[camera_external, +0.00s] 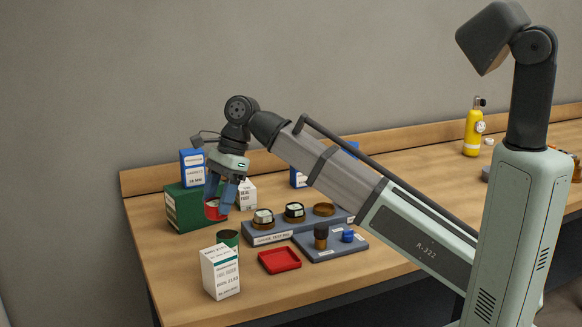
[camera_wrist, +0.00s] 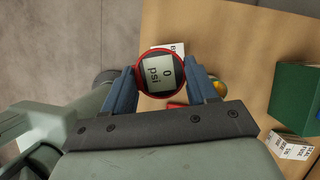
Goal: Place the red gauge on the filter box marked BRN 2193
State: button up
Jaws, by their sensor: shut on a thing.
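My gripper (camera_external: 218,194) is shut on the red gauge (camera_external: 213,211), holding it in front of the green box (camera_external: 178,208) at the left of the bench. In the wrist view, the gauge (camera_wrist: 160,66) sits between both fingers, its face reading "0 psi".
A grey gauge stand (camera_external: 262,236) holds two dark gauges and has an empty-looking brown seat (camera_external: 324,209). A red tray (camera_external: 279,260), a green cup (camera_external: 228,238) and a grey-blue tray (camera_external: 345,249) with small parts lie nearby. A yellow bottle (camera_external: 473,132) stands far right.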

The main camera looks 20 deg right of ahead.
jog(key=m, duration=0.1)
jog(key=m+t, duration=0.1)
jog(key=shift+w+a+m, duration=0.1)
jog(key=shift+w+m, duration=0.15)
jog(key=shift+m, duration=0.15)
jog(key=shift+f+m, duration=0.1)
jog(key=shift+m, duration=0.2)
send_near(213, 254)
jog(key=shift+x, duration=2.35)
jog(key=shift+f, duration=0.15)
jog(key=o, duration=1.1)
jog(key=shift+o, duration=0.2)
jog(key=v, duration=1.2)
jog(key=shift+d, duration=0.2)
jog(key=shift+o, duration=0.5)
